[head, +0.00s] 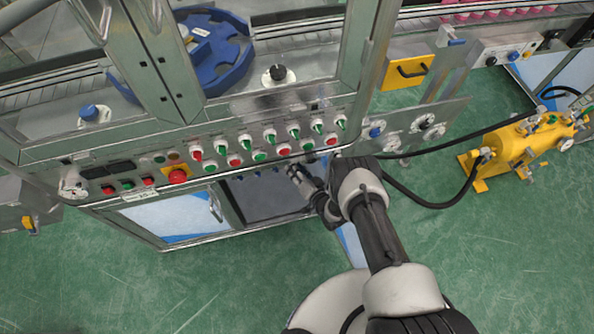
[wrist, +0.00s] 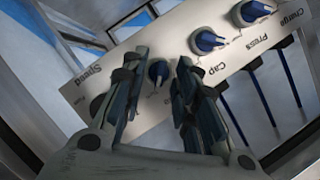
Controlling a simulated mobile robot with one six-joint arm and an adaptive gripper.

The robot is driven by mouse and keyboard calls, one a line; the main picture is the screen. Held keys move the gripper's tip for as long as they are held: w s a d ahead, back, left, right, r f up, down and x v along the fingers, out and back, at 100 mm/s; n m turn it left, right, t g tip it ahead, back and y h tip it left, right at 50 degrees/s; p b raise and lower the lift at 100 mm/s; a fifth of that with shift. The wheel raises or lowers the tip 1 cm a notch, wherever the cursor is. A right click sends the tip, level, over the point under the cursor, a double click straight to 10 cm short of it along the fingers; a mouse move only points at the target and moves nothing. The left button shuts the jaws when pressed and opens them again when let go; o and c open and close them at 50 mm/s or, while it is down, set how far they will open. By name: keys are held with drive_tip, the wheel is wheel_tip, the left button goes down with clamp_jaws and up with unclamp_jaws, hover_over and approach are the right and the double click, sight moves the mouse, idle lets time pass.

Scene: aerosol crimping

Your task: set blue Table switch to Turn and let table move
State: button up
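In the wrist view, a pale lower panel (wrist: 240,60) carries a row of blue knobs, with labels upside down. I read Speed, Cap, Press and Charge; no Table label is readable. A small blue knob (wrist: 158,71) sits between and beyond the fingers of my gripper (wrist: 161,62), its label hidden by them. In the head view, my gripper (head: 294,171) is below the main button panel, by small blue knobs (head: 258,173) too small to read.
The main panel (head: 215,150) above holds several red and green controls and a red emergency button (head: 177,176). A steel side panel (head: 425,125) juts out to the right of my arm. A yellow pump unit (head: 525,143) with black hoses stands right. Green floor is open in front.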

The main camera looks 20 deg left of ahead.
drive_tip(key=v, duration=1.2)
idle(1.8)
